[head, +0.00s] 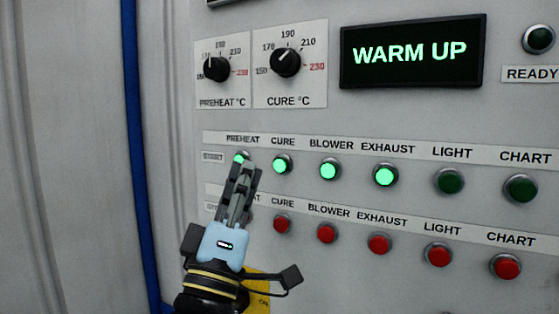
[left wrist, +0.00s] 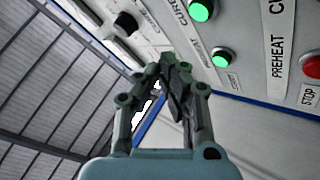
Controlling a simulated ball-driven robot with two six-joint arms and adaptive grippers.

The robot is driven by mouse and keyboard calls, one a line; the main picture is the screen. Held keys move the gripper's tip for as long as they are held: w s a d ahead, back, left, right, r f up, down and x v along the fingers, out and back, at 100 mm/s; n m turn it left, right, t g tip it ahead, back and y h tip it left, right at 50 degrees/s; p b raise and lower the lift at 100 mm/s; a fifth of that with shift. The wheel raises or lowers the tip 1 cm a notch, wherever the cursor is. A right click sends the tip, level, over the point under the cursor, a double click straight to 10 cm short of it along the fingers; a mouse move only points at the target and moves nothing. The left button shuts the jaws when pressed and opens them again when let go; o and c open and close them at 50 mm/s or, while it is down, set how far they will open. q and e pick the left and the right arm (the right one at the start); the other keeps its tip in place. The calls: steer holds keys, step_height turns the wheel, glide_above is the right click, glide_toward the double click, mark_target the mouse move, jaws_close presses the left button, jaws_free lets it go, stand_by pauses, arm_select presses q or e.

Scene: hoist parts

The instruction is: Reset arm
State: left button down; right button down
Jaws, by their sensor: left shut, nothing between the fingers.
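My left gripper (head: 245,163) is shut and empty, pointing up at the control panel (head: 480,120). Its fingertips overlap the preheat start button (head: 239,159), which glows green and is partly hidden. The left wrist view shows the closed fingers (left wrist: 172,65) beside a lit green button (left wrist: 221,58), with a gap between them in the picture. I cannot tell how far the tips stand from the panel. My right gripper is not in view.
Cure (head: 282,164), blower (head: 329,170) and exhaust (head: 385,175) start buttons glow green; light (head: 449,181) and chart (head: 520,187) are dark. Red stop buttons (head: 326,233) line the row below. The display (head: 412,51) reads WARM UP. A blue pipe (head: 137,150) runs at left.

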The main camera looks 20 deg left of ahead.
arm_select(q)
steer(key=shift+s, duration=0.1)
stand_by(0.6)
step_height(320, 180, down, 27)
steer(key=w+m+g+h+b, duration=0.2)
steer(key=m+g+h+b, duration=0.15)
steer(key=g+b, duration=0.2)
steer(key=s+a+f+m+g+b, duration=0.15)
steer(key=s+f+g, duration=0.3)
steer(key=f, duration=0.85)
steer(key=s+a+f+m+g+b, duration=0.1)
steer(key=s+f+m+g, duration=0.3)
steer(key=f, duration=1)
steer(key=s+a+f+m+g+b, duration=0.1)
steer(key=s+a+f+g, duration=0.15)
steer(key=s+f, duration=0.75)
steer(key=s+a+f+g+b, duration=0.1)
steer(key=s+f+g, duration=0.3)
steer(key=s+f, duration=0.55)
steer(key=s+a+f+m+g, duration=0.1)
steer(key=s+f+m+g, duration=0.1)
steer(key=s, duration=0.7)
steer(key=s+f+m+g+y, duration=0.1)
steer(key=s+f+m+g, duration=0.1)
steer(key=s, duration=0.7)
steer(key=shift+a+f+g, duration=0.4)
steer(key=shift+f+g, duration=0.35)
steer(key=shift+f, duration=0.2)
